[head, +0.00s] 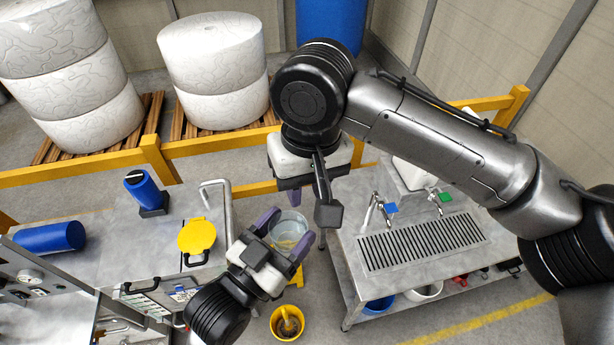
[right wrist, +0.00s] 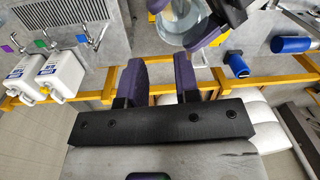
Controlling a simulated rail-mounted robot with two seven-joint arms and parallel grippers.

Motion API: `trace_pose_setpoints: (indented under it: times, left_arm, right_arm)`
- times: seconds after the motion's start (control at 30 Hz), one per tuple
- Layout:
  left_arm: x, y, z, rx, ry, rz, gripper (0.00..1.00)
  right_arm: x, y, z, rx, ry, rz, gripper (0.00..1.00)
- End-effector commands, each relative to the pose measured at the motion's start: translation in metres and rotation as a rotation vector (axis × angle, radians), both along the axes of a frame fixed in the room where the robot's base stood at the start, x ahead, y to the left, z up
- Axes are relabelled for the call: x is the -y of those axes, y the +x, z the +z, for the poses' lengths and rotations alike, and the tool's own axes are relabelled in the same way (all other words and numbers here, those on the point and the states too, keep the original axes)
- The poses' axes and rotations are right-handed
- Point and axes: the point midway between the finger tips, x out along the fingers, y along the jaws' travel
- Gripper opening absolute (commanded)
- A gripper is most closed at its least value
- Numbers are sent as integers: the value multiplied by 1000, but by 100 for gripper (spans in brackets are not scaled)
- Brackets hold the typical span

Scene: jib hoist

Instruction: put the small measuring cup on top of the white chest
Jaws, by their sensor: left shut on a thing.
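A clear, round, see-through cup (head: 289,229), which looks like the measuring cup, is between the purple fingers of my left gripper (head: 281,236). My left gripper is shut on it and holds it above the floor in the gap between the two metal benches. The cup also shows at the top of the right wrist view (right wrist: 186,24). My right gripper (right wrist: 158,75) is open and empty, its purple fingers apart, close to the cup. In the head view its fingers are largely hidden by its own wrist. I cannot make out a white chest in either view.
A sink bench (head: 345,235) with a drain grille and taps stands at right. A metal bench (head: 120,235) with a yellow round lid (head: 197,236) and blue cylinder (head: 143,188) stands at left. A yellow bucket (head: 287,323) is below. Yellow rails (head: 80,172) run behind. White jugs (right wrist: 68,75) stand at the sink.

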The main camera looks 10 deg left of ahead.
Motion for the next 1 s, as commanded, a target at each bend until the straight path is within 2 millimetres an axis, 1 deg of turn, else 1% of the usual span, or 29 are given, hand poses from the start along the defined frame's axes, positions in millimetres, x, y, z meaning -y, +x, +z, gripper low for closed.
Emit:
trace_pose_setpoints:
  times: [0.03,0.3,0.5,0.6,0.73,1.0]
  left_arm:
    - [0,0,0,1,0,0,35]
    - [0,0,0,1,0,0,35]
    - [0,0,1,2,-1,0,35]
    - [0,0,1,3,-1,-1,35]
    - [0,-1,2,5,-2,-1,35]
    - [0,-1,2,5,-3,-2,35]
  right_arm:
    - [0,0,-8,-2,-3,0,30]
    - [-2,-2,-54,-1,-2,3,30]
    - [-4,-3,-81,0,-2,3,30]
    - [-4,-3,-91,1,-2,3,30]
    - [-4,-3,-100,2,-2,2,30]
    - [-5,-3,-105,3,-1,0,30]
